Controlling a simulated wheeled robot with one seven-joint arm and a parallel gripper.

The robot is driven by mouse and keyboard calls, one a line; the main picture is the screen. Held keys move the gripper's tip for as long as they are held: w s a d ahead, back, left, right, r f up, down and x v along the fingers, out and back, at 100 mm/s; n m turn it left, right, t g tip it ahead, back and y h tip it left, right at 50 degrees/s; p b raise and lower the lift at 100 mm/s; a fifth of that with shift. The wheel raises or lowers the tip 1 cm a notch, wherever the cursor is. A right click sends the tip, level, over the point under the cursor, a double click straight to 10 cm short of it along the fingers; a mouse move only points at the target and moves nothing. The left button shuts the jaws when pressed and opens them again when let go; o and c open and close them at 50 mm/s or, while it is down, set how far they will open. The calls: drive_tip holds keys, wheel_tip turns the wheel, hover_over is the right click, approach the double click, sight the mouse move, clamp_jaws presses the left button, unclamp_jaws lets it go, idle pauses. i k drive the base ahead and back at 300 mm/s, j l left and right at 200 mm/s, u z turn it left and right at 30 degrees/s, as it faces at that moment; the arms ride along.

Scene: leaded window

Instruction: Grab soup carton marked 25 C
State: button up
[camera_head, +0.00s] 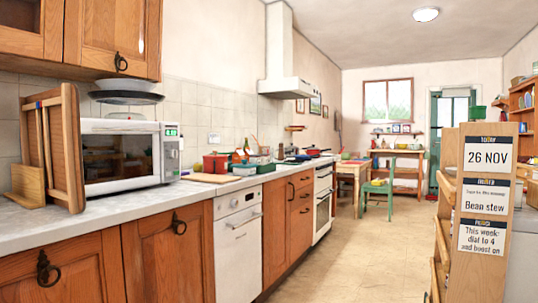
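I see no soup carton marked 25 C that I can make out in the head view. Small boxes and containers (262,156) stand on the left counter past the microwave, too small to read any marks. My gripper is not in view.
A long counter (30,233) with wooden cupboards runs along the left, bearing a white microwave (121,152) and leaning wooden boards (66,148). A wooden panel with date and menu cards (487,153) stands close on the right. The floor (350,255) between is clear, towards a green chair (377,193).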

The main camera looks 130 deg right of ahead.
sight(239, 155)
drive_tip(key=k+l+z, duration=0.15)
drive_tip(key=z, duration=0.35)
drive_tip(key=k+l+z, duration=0.15)
drive_tip(key=z, duration=0.35)
drive_tip(key=k+l+z, duration=0.1)
drive_tip(key=l+z, duration=0.2)
drive_tip(key=z, duration=0.2)
drive_tip(key=l+z, duration=0.25)
drive_tip(key=z, duration=0.25)
drive_tip(key=l+z, duration=0.3)
drive_tip(key=z, duration=0.2)
drive_tip(key=l+z, duration=0.1)
drive_tip(key=l, duration=0.3)
drive_tip(key=i+l+z, duration=0.15)
drive_tip(key=l, duration=0.3)
drive_tip(key=i+l+z, duration=0.1)
drive_tip(key=l, duration=0.3)
drive_tip(key=i+l+z, duration=0.1)
drive_tip(key=l, duration=0.3)
drive_tip(key=i+l+z, duration=0.1)
drive_tip(key=l, duration=0.25)
drive_tip(key=i+l+z, duration=0.15)
drive_tip(key=l, duration=0.25)
drive_tip(key=i+l+z, duration=0.1)
drive_tip(key=i+l, duration=0.15)
drive_tip(key=i+l+z, duration=0.1)
drive_tip(key=l, duration=0.35)
drive_tip(key=i+l, duration=0.5)
drive_tip(key=l, duration=0.2)
